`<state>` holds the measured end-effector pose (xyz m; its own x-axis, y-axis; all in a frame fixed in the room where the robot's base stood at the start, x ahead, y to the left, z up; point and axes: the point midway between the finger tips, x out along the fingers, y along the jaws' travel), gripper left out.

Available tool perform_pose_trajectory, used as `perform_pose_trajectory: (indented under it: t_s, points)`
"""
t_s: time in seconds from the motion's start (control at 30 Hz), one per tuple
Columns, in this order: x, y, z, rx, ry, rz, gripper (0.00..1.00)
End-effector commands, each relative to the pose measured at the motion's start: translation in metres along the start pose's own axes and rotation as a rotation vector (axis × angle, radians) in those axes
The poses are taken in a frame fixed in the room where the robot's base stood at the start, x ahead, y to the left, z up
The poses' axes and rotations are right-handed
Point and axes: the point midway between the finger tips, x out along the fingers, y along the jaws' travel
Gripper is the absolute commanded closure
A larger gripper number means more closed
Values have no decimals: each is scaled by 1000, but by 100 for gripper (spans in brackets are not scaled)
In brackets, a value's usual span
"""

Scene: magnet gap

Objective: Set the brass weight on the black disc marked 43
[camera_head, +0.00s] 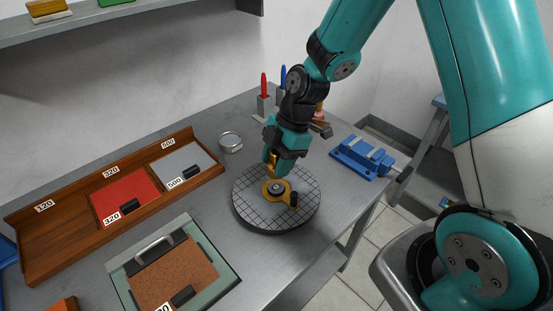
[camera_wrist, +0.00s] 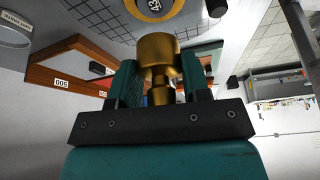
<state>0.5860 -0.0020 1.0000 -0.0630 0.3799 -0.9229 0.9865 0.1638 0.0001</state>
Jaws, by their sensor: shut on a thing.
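My gripper (camera_head: 281,152) is shut on the brass weight (camera_wrist: 158,58), a stepped cylinder between the two fingers in the wrist view. In the head view only a little of the weight (camera_head: 272,160) shows below the fingers. A black disc marked 43 (camera_wrist: 154,5) lies inside a brass ring in the wrist view, partly cut by the top edge. In the head view the disc (camera_head: 277,188) and ring (camera_head: 266,192) lie on a round, grid-marked plate (camera_head: 254,211). The weight is above the ring, and a gap shows between them in the wrist view.
A wooden tray (camera_head: 60,222) with sheets marked 320 and 500 lies left. A handled board (camera_head: 204,249) is in front. A round tin (camera_head: 230,142), a blue vise (camera_head: 361,158) and red- and blue-handled tools are nearby.

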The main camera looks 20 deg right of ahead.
Motion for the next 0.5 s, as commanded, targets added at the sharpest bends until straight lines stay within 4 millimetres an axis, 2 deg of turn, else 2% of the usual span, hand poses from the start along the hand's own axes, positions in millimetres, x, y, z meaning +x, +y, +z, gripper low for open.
perform_pose_trajectory:
  t_s: [0.5]
  points:
    - [40,0,17,1,0,2,94]
